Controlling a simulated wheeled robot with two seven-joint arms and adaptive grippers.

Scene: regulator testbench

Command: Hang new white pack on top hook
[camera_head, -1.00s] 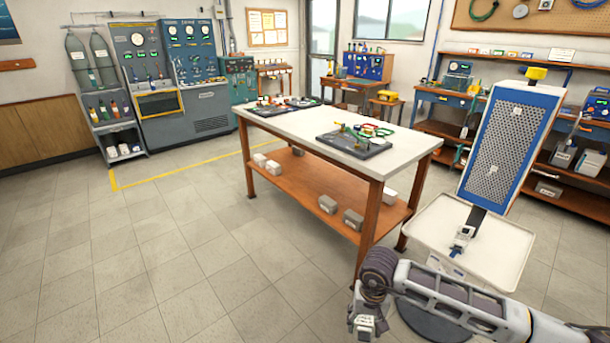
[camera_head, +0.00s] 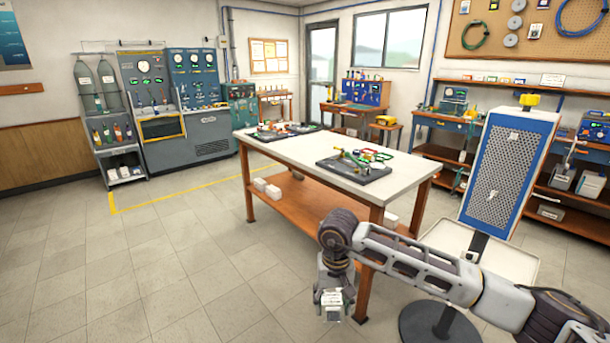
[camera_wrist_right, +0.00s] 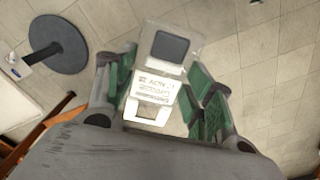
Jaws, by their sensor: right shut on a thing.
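My right gripper (camera_head: 334,293) is shut on a white pack (camera_head: 333,306) and holds it over the floor, in front of the table. In the right wrist view the pack (camera_wrist_right: 157,91) has a printed label and a dark grey square, and sits between the green-padded fingers (camera_wrist_right: 160,95). The blue-framed perforated panel (camera_head: 497,170) stands upright at the right, with a yellow block on top. Small pale spots show high (camera_head: 513,137) and low (camera_head: 493,195) on the panel; I cannot make out the hook shapes. My left gripper is out of view.
A white tray (camera_head: 512,262) sits below the panel, partly hidden by my right arm. The stand's round dark base (camera_head: 425,322) is on the floor. The white-topped table (camera_head: 290,150) is left of the panel, close to my arm. Open floor lies at the left.

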